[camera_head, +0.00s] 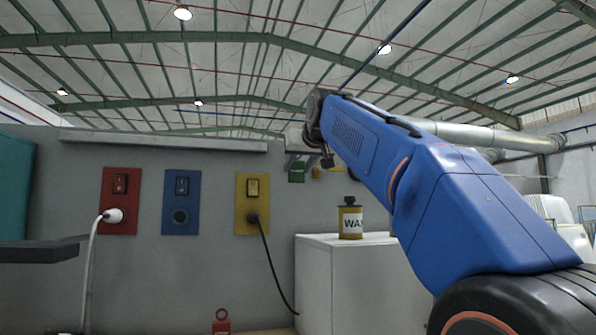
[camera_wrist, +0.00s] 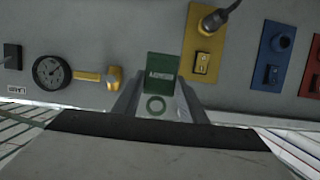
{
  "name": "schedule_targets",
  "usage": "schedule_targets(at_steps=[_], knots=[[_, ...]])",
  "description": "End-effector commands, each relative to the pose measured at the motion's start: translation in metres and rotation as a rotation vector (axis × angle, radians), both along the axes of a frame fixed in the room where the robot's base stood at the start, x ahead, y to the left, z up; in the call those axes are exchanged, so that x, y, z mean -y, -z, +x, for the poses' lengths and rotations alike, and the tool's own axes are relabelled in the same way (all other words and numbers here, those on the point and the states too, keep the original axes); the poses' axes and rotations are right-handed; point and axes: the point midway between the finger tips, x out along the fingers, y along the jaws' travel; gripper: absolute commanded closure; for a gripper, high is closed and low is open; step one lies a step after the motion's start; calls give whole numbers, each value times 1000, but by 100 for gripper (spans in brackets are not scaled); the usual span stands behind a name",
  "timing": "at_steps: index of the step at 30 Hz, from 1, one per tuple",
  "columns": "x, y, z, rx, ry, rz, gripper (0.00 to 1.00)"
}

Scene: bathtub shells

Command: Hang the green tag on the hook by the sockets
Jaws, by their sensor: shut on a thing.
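The green tag (camera_wrist: 162,68) with pale lettering and a ring (camera_wrist: 155,105) at one end is between the fingers of my gripper (camera_wrist: 161,92), which is shut on it. In the head view the green tag (camera_head: 297,173) hangs below my gripper (camera_head: 296,157), in front of the grey wall, right of the yellow socket plate (camera_head: 252,226). Red (camera_head: 119,224) and blue (camera_head: 181,226) socket plates are further left. I cannot make out a hook for certain. A yellow fitting with a knob-like end (camera_wrist: 108,78) is on the wall beside the tag in the wrist view.
A white plug with cable is in the red plate and a black plug (camera_head: 253,218) in the yellow one. A wax tin (camera_head: 350,219) stands on a white cabinet (camera_head: 345,270). A round gauge (camera_wrist: 52,72) is on the wall. A red tag-like piece (camera_head: 221,323) is low down. A ledge (camera_head: 165,143) runs above.

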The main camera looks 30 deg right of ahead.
Motion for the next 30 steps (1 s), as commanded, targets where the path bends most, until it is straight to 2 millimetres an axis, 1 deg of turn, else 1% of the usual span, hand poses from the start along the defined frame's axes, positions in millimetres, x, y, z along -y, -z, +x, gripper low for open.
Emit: schedule_targets(at_steps=[30], knots=[[14,5,48,1,0,0,84]])
